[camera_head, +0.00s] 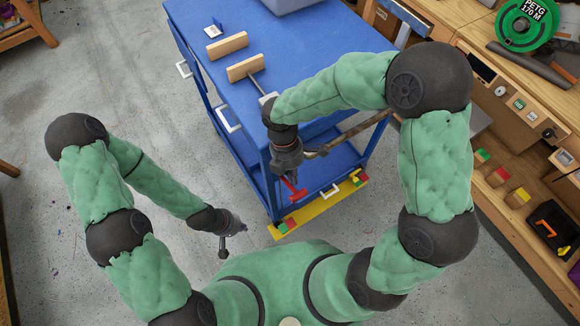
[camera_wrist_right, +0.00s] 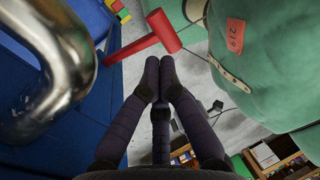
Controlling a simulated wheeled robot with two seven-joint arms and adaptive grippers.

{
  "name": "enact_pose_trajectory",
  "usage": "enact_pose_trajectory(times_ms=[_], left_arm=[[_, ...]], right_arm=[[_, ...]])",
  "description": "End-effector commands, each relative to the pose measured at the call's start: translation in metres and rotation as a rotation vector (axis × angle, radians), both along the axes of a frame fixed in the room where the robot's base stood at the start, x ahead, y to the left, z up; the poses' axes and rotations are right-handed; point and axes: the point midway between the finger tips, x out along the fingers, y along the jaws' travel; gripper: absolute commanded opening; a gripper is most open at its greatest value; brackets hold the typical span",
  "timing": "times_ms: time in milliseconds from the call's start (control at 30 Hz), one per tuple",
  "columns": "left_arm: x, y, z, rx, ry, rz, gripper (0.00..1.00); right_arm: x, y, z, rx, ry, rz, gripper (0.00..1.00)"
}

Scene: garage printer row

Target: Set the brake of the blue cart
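The blue cart (camera_head: 310,45) stands in front of me. A red T-shaped lever, the brake (camera_head: 294,190), is low at its near side; it also shows in the right wrist view (camera_wrist_right: 140,45). My right gripper (camera_head: 291,177) is above the lever in the head view. In the right wrist view its fingertips (camera_wrist_right: 160,66) are together, with nothing seen between them, just below the red head of the lever. Whether they touch it I cannot tell. My left gripper (camera_head: 232,242) hangs left of the cart with its fingers apart, empty.
A metal bar (camera_wrist_right: 45,70) of the cart is close on the left in the right wrist view. A yellow strip (camera_head: 315,211) with coloured blocks lies along the cart's near foot. A wooden bench (camera_head: 500,215) runs along the right. Floor left of the cart is clear.

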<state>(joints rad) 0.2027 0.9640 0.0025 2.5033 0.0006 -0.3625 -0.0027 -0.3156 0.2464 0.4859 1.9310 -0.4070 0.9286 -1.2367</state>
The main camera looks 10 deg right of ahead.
Motion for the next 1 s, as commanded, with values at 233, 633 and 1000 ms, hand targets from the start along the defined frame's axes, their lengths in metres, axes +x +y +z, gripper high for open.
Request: enact_pose_trajectory(times_ms=[233,633,1000], left_arm=[[0.000,0.000,-0.020,0.000,0.000,0.000,0.00],[0.000,0.000,-0.024,0.000,0.000,0.000,0.00],[0.000,0.000,-0.025,0.000,-0.001,0.000,0.00]], right_arm=[[-0.010,-0.003,-0.037,-0.001,0.001,-0.001,0.00],[-0.013,-0.005,-0.046,0.000,0.001,0.000,0.00],[-0.007,-0.005,-0.049,0.010,-0.027,-0.002,0.00]])
